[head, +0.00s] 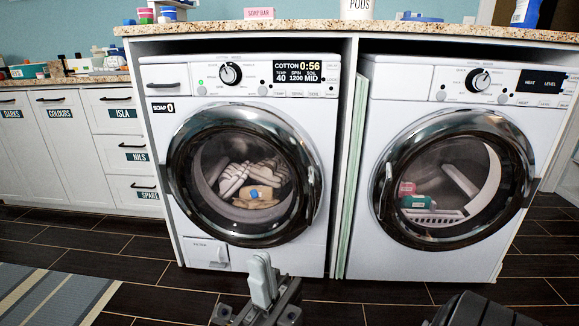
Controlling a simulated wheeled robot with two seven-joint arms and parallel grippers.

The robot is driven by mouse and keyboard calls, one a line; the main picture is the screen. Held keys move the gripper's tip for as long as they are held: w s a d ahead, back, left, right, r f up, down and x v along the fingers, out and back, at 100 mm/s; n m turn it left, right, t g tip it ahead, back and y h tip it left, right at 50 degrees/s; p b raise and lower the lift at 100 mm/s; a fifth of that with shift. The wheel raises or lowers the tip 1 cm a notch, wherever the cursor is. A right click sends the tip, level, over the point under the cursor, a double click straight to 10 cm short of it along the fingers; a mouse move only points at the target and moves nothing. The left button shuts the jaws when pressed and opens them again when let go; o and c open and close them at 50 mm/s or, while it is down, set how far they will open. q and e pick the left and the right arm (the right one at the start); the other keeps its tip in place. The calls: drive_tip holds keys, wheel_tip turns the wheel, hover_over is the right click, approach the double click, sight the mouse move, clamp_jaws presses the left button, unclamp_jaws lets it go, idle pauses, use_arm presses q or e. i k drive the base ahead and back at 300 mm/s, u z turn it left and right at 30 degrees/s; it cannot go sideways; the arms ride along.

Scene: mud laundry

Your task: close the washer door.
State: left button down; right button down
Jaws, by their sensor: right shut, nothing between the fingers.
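The washer (150,225) is the left white machine, with a lit display reading COTTON 0:56. Its round chrome-rimmed door (185,215) lies against the front and looks closed; I cannot rule out a small gap. The door handle (311,190) is on the right of the rim. Striped and tan laundry (232,180) shows through the glass. My right gripper (263,262) is at the bottom centre, in front of and below the door, fingers pointing up. It is shut and empty, and appears apart from the door. My left gripper is not in view.
A second machine (400,262), marked HEAT LEVEL, stands on the right with its round door seemingly closed. A speckled counter (330,29) runs above both. Labelled white drawers (118,150) are at left. A striped rug (50,295) lies on the dark floor at lower left.

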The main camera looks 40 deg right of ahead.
sight(262, 124)
drive_tip(key=u, duration=1.6)
drive_tip(key=k, duration=1)
drive_tip(key=z, duration=1.3)
drive_tip(key=i, duration=0.5)
drive_tip(key=z, duration=0.05)
